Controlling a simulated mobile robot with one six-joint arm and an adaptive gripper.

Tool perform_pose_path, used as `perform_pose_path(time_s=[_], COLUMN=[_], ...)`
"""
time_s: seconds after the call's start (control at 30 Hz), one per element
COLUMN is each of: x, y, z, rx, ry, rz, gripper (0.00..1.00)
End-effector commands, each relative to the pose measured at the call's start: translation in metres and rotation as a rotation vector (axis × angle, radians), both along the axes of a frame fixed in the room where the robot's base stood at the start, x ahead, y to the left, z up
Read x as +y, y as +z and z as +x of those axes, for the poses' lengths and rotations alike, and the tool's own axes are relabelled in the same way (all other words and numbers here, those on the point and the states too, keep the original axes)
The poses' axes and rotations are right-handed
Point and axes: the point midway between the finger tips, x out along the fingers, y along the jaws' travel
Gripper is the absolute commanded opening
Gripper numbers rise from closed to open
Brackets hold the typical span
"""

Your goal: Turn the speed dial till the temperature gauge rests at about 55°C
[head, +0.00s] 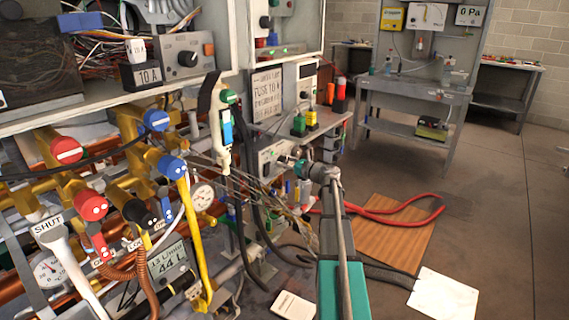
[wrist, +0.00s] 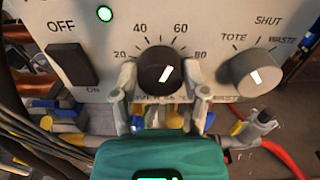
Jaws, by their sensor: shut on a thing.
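A black round dial (wrist: 158,66) with a white pointer line sits on a white panel (wrist: 195,20) in the wrist view. Its scale reads 20, 40, 60 and 80, and the line points up and right, roughly toward 60. No speed label can be read on it. My gripper (wrist: 160,78) is shut on this dial, one finger on each side. In the head view my gripper (head: 298,164) is at the front of the white control box (head: 268,152). Two round gauges, one at centre (head: 202,196) and one lower left (head: 48,268), are too small to read; which shows temperature is unclear.
Right of the dial is a grey knob (wrist: 252,70) marked TOTE, SHUT and WASTE; left is a black OFF/ON rocker switch (wrist: 71,63). A green lamp (wrist: 105,13) is lit above. Cables and red hose (wrist: 285,158) lie below. Colored valves and pipes crowd the left.

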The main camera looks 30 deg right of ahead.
Motion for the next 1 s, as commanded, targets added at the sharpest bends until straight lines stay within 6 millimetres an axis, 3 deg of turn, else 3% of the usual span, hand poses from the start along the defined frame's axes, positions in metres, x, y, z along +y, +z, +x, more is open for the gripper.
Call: perform_pose_path(time_s=[0.7,1.0], x=[0.0034,0.004], y=[-0.0011,-0.0015], z=[-0.0018,-0.0021], rx=[-0.167,-0.21], ry=[0.004,0.004], rz=[-0.484,-0.61], gripper=[0.11,0.11])
